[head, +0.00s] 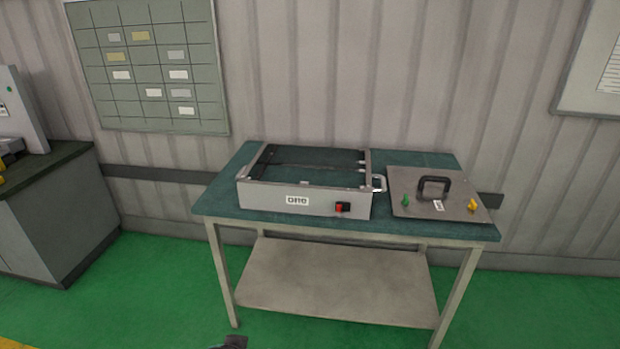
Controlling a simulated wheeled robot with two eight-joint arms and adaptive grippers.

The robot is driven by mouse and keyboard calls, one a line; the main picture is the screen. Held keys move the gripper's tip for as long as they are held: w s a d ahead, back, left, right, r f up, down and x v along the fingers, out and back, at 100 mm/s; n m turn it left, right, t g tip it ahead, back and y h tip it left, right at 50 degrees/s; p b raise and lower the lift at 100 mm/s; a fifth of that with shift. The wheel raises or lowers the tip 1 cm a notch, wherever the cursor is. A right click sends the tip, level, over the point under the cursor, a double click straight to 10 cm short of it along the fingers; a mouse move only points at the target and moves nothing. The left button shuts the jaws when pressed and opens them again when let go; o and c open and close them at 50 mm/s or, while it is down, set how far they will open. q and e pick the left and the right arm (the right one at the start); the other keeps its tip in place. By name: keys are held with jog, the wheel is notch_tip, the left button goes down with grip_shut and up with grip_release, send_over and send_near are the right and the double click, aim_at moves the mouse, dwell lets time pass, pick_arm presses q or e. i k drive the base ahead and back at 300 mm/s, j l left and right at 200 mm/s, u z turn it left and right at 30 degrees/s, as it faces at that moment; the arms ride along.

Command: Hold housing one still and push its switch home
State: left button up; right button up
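Housing one (265,198) is a grey, open-topped box with dark inner side walls and a white "one" label on its front. It sits on the left and middle part of the green-topped table (420,228). Its switch (342,206), red and black, is at the right of the front face; how far it stands out is too small to tell. A light handle or bracket (379,184) sticks out at the housing's right side. Neither gripper shows clearly. A small dark piece at the bottom edge may be part of my arm.
A flat grey plate (408,180) with a black handle (433,185), a green knob (405,201) and a yellow knob (472,205) lies right of the housing. The table has a lower shelf (335,280). A cabinet (60,210) stands left. Green floor in front is clear.

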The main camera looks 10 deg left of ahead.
aim_at(346, 207)
jog(key=i+l, duration=0.1)
jog(key=i, duration=0.45)
jog(key=i+l, duration=0.1)
jog(key=i, duration=0.5)
